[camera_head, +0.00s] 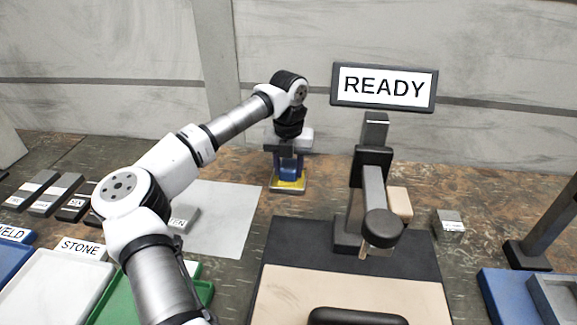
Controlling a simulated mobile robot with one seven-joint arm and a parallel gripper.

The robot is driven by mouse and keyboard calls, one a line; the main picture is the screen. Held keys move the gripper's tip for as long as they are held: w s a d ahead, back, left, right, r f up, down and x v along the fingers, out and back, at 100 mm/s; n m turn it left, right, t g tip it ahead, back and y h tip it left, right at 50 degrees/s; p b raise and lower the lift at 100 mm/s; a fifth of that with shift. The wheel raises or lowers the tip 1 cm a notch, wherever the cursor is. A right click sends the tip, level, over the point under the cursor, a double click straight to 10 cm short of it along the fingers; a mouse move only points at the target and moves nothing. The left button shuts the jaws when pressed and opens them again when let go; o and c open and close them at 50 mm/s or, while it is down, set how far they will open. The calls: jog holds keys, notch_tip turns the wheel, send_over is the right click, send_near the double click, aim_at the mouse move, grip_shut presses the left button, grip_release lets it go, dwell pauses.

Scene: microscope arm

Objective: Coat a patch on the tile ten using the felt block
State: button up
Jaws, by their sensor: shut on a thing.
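My gripper (289,152) is at the back middle, pointing down and shut on a blue block (289,166), which seems to be the felt block. The block's lower end is over or on a yellow pad (287,185) with a pale rim; I cannot tell whether they touch. Several dark and grey tiles with white labels lie at the left, such as a dark one (72,212). Their labels are too small to read surely, so I cannot pick out tile ten. Another grey tile (188,219), its label partly hidden by my arm, lies on a white sheet (228,218).
A dark stand (375,175) with a round head rises over a black and beige base (285,295) at centre right. Trays, including one marked STONE (81,247), fill the front left. A blue tray (505,297) is front right.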

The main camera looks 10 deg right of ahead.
aim_at(288, 165)
jog(key=shift+r+p, duration=2.2)
jog(key=shift+r, duration=1.3)
jog(key=shift+f, duration=0.1)
